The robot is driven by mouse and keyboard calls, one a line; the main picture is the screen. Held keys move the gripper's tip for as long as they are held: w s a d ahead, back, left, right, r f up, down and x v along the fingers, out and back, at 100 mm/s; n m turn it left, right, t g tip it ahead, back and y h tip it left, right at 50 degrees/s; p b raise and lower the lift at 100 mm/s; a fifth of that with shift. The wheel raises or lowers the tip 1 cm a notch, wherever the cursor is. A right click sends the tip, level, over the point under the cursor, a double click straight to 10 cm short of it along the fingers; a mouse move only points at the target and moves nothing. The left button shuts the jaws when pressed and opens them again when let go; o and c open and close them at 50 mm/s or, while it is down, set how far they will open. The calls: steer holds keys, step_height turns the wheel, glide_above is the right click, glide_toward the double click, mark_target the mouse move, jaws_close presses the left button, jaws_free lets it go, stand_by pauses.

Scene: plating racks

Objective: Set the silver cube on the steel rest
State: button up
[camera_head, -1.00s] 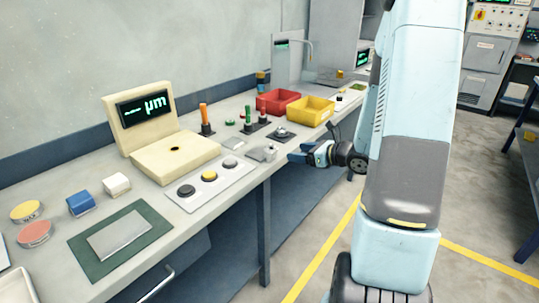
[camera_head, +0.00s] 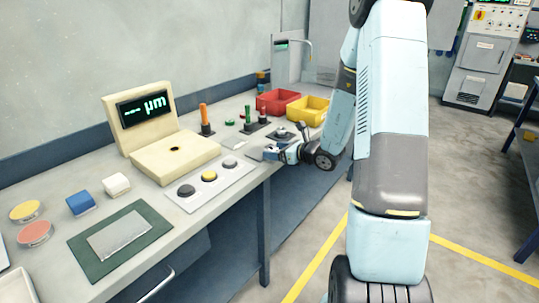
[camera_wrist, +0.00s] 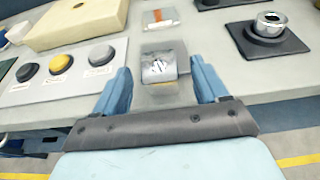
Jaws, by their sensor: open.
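The silver cube (camera_wrist: 158,66) is a shiny block with dark marks on its face. In the wrist view it sits on a grey pad at the bench's front edge, between my open gripper's (camera_wrist: 160,72) two blue fingers, with a gap on each side. In the head view my gripper (camera_head: 271,153) is low at the bench edge and largely hides the cube. A flat steel plate (camera_head: 119,236), which looks like the steel rest, lies bare on a green mat (camera_head: 88,262) at the near left of the bench.
A panel with three round buttons (camera_head: 208,176) lies left of my gripper. A cream gauge (camera_head: 175,155) stands behind it. A dark block with a metal knob (camera_wrist: 270,24) is to the right. Red (camera_head: 277,102) and yellow (camera_head: 308,112) bins stand farther along.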

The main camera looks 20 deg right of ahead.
mark_target(274, 150)
steer(key=x, duration=0.3)
steer(key=shift+w+a, duration=0.1)
steer(key=shift+c, duration=0.4)
jaws_close()
